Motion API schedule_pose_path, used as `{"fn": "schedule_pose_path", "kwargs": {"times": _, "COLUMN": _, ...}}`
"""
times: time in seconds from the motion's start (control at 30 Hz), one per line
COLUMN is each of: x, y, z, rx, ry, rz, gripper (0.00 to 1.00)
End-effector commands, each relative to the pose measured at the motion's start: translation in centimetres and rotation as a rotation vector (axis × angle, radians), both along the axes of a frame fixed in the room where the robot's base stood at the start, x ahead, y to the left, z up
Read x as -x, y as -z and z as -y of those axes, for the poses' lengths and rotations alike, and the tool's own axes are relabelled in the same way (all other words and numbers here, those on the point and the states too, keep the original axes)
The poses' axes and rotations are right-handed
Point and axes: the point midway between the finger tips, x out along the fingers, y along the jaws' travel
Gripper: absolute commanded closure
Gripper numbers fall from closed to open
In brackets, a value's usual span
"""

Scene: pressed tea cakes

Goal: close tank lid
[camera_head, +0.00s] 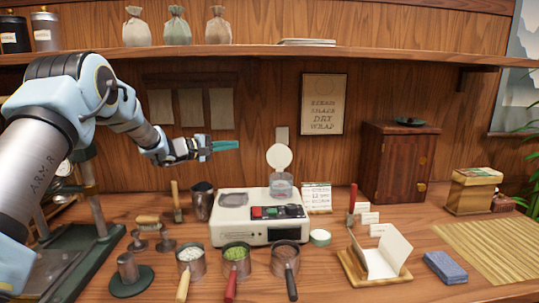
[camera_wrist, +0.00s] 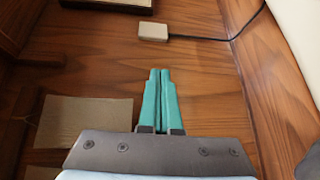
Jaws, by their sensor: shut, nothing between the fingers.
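The tank lid (camera_head: 279,156) is a round white disc standing upright, open, above the small clear tank (camera_head: 282,185). The tank sits on the back right of the white machine (camera_head: 226,231), behind its red, green and dark buttons. My gripper (camera_head: 239,144) has teal fingers and is shut and empty. In the head view it points right, to the left of the lid and a little higher, apart from it. The wrist view shows the two teal fingers (camera_wrist: 161,72) together against the wood wall. The lid does not clearly show in the wrist view.
Several handled cups, one with green leaves (camera_head: 237,253), stand in front of the machine. A dark cup (camera_head: 202,202) is at its left and a white calendar card (camera_head: 317,196) at its right. A wooden cabinet (camera_head: 395,165) stands behind right.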

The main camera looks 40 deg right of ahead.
Motion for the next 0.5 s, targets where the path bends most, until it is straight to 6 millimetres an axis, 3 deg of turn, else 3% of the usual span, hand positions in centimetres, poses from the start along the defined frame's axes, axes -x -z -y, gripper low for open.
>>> {"fn": "schedule_pose_path", "kwargs": {"times": 0.1, "x": 2.8, "y": 1.0, "z": 1.4, "rx": -0.004, "ry": 0.131, "rz": -0.095, "gripper": 1.00}}
{"fn": "schedule_pose_path", "kwargs": {"times": 0.17, "x": 3.7, "y": 1.3, "z": 1.6, "rx": -0.011, "ry": 0.168, "rz": -0.126, "gripper": 1.00}}
{"fn": "schedule_pose_path", "kwargs": {"times": 0.37, "x": 4.7, "y": 1.4, "z": 2.8, "rx": -0.019, "ry": 0.200, "rz": -0.154, "gripper": 1.00}}
{"fn": "schedule_pose_path", "kwargs": {"times": 0.5, "x": 5.3, "y": 1.5, "z": 5.0, "rx": -0.017, "ry": 0.199, "rz": -0.153, "gripper": 1.00}}
